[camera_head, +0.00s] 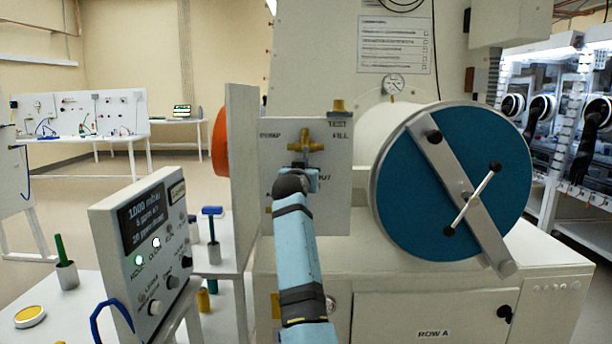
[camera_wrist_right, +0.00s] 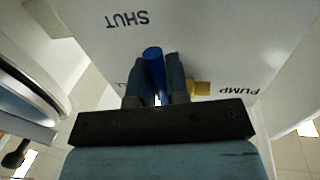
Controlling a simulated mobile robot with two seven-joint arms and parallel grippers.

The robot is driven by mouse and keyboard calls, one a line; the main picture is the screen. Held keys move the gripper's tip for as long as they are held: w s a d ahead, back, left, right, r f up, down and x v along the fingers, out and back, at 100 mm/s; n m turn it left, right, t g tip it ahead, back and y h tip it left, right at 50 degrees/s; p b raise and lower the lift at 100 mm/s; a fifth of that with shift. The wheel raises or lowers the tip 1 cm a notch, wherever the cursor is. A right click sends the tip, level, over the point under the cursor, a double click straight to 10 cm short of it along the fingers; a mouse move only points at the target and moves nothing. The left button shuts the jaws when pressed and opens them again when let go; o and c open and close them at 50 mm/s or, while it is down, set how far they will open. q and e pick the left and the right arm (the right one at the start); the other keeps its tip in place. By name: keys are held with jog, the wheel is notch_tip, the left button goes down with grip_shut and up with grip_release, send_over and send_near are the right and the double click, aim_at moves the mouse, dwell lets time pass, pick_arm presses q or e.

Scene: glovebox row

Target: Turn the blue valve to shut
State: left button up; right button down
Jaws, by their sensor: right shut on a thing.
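The blue valve's handle (camera_wrist_right: 154,66) shows in the right wrist view, upright in the picture between the two dark fingers of my right gripper (camera_wrist_right: 155,82). The gripper is shut on it. The word SHUT is on the white panel (camera_wrist_right: 215,40) above and to the left of the handle, and PUMP is to the right. In the head view my right arm reaches up to the panel (camera_head: 335,215), and my right gripper (camera_head: 310,178) is at its front, below a brass fitting (camera_head: 306,144). There the blue handle is hidden, and its exact angle cannot be told. My left gripper is out of view.
A large round blue door (camera_head: 400,195) with a crossbar stands right of the panel. A white upright plate (camera_head: 243,150) and an orange disc (camera_head: 219,143) are close on the left. A control box (camera_head: 145,240) with a display stands at the front left.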

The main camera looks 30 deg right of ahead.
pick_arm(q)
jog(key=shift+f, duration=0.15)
pick_arm(e)
jog(key=c, duration=1.1)
grip_release()
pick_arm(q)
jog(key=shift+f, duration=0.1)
pick_arm(e)
jog(key=v, duration=1.2)
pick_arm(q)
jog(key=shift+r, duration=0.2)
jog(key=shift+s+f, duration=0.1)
pick_arm(e)
jog(key=shift+f, duration=0.1)
